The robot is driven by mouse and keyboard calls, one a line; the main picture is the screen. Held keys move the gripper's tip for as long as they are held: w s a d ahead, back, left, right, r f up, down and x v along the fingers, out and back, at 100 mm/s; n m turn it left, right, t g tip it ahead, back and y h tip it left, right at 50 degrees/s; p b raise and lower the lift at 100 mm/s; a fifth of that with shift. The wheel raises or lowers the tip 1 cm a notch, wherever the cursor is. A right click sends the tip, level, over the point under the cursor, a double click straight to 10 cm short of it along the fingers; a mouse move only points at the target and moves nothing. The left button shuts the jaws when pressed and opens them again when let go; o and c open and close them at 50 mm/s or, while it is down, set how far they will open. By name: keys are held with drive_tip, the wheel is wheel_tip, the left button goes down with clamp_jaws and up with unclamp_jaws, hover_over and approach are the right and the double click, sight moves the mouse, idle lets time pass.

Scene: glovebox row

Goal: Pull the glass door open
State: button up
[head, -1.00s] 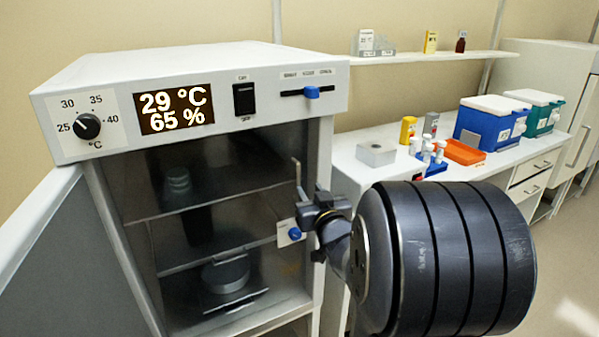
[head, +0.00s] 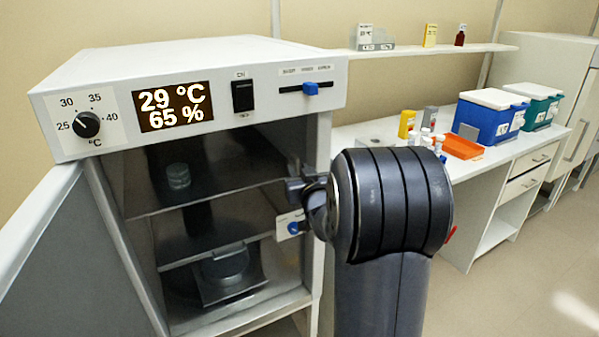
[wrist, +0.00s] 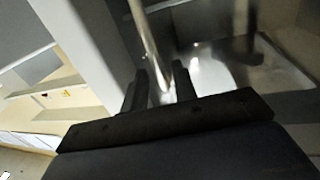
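The glass door (head: 225,215) is a dark clear pane across the front of the white incubator (head: 190,52). It looks shut, and shelves and containers show through it. Its handle is a thin metal bar (wrist: 144,32) in the wrist view. My gripper (wrist: 162,84) is there with its two dark fingers apart, one on each side of the bar's lower stretch. A gap seems to show beside the bar, and I cannot tell whether a finger touches it. In the head view my gripper (head: 294,188) is at the pane's right edge, partly hidden by my wrist.
The outer door (head: 45,250) stands open at the left. A small latch with a blue knob (head: 293,228) is just below my gripper. A bench (head: 480,165) with blue and green boxes and an orange tray stands to the right. Open floor (head: 540,270) lies at the lower right.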

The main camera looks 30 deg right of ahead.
clamp_jaws()
idle(0.4)
